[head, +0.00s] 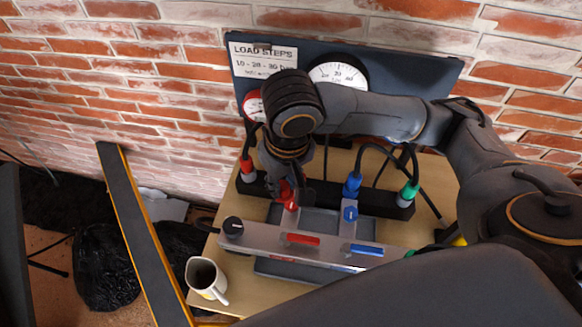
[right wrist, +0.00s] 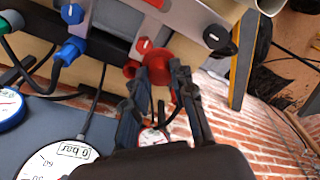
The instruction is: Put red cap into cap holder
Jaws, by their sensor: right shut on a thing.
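My right gripper (head: 284,188) reaches down to the red parts at the black bar on the table. In the right wrist view its two fingers (right wrist: 163,78) are closed around a red cap (right wrist: 158,57), which shows between and just beyond the tips. In the head view the fingers hide most of the cap. A red knob with a white mark (head: 291,204) sits just beside the fingertips on the grey unit. I cannot tell which part is the cap holder, nor whether the cap touches it. My left gripper is not in view.
Blue (head: 352,185) and green (head: 408,192) hose connectors stand right of the gripper; a red one (head: 247,167) stands left. A grey bar with a black knob (head: 233,226) crosses the front. A white mug (head: 206,280) stands at the table's front left corner. A gauge board (head: 400,70) stands behind.

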